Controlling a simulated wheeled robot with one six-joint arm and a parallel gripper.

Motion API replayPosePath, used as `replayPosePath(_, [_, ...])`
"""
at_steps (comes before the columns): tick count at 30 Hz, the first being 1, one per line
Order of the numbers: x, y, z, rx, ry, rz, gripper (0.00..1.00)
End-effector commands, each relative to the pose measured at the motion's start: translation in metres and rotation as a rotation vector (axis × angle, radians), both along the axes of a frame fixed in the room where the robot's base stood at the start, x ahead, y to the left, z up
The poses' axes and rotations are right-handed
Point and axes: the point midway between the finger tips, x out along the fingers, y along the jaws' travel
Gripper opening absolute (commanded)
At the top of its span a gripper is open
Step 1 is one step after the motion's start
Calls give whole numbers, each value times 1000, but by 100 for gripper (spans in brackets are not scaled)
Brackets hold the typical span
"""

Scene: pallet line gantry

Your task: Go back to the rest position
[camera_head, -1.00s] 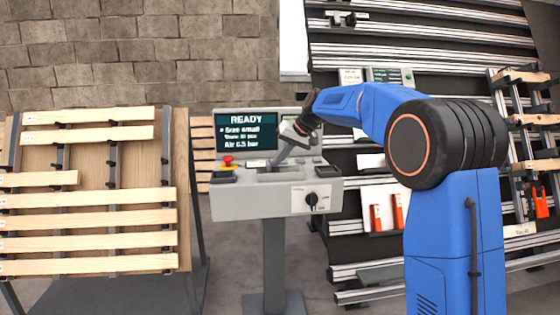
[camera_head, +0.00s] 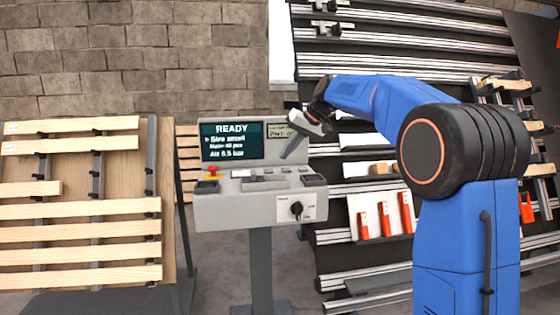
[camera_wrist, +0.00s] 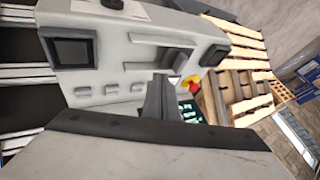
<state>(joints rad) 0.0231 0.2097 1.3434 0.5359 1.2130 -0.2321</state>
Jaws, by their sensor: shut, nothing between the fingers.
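My gripper (camera_head: 292,148) is shut and empty. It hangs in the air above the right part of the grey control console (camera_head: 228,208), clear of its top. In the wrist view the shut fingers (camera_wrist: 157,98) point at the console (camera_wrist: 115,52), with the grey gripper body filling the bottom. The console carries a screen (camera_head: 231,141) reading READY, a red emergency button (camera_head: 212,171) on a yellow base and a black rotary knob (camera_head: 296,208) on its front.
A slatted wooden rack (camera_head: 80,232) stands on the left. A dark rack of metal rails (camera_head: 400,45) stands behind my arm, with red-orange tools (camera_head: 384,219) on a white panel. Behind is a block wall (camera_head: 120,60). Open floor shows between rack and console.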

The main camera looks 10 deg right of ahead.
Motion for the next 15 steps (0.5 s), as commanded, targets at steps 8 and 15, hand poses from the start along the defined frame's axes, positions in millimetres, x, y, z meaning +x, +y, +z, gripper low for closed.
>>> replayPosePath(8, [-18,-8,10,-11,1,-8,0])
replayPosePath(15, [-90,-18,2,-69,15,-45,0])
